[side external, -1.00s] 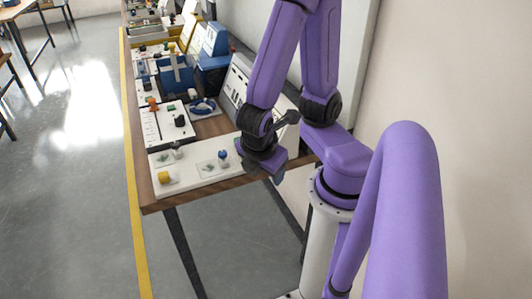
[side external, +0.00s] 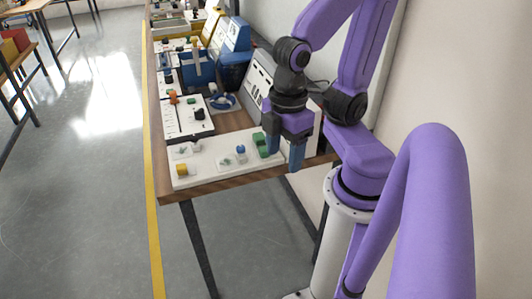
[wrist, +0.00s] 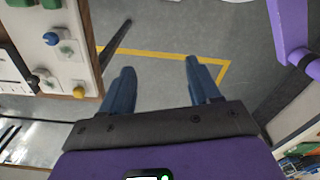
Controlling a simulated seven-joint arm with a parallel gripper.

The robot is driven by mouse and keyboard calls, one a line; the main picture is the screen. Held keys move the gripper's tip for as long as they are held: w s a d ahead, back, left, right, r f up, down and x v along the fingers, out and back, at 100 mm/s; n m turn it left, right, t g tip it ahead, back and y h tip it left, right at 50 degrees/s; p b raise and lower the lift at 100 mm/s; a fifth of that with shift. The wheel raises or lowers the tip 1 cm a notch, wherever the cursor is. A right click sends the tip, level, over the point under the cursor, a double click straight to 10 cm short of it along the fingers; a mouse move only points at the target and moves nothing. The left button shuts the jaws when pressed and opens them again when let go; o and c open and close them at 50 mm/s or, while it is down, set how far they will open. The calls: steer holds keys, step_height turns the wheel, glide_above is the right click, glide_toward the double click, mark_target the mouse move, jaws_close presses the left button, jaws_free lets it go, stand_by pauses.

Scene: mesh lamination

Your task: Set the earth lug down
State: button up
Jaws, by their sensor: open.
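A green piece (side external: 262,146) stands on the right end of the white board (side external: 210,164); I take it to be the earth lug, though its shape is too small to make out. It also shows at the top left of the wrist view (wrist: 51,3). My gripper (side external: 284,152) is just right of the green piece in the side view, pointing down by the board's right end. In the wrist view my gripper (wrist: 160,82) has its two blue fingers wide apart with only floor between them.
The board also carries a blue-topped piece (side external: 240,150) and a yellow knob (side external: 182,169). The wooden table edge (side external: 230,182) runs close in front; beyond is open floor.

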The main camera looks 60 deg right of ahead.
steer(key=w+d+m, duration=0.2)
steer(key=w+m, duration=0.4)
steer(key=w, duration=0.4)
steer(key=m, duration=1.5)
glide_above(264, 149)
step_height(264, 149, down, 11)
steer(key=shift+w+d, duration=0.1)
steer(key=shift+d, duration=0.05)
steer(key=shift+f, duration=2.55)
jaws_close()
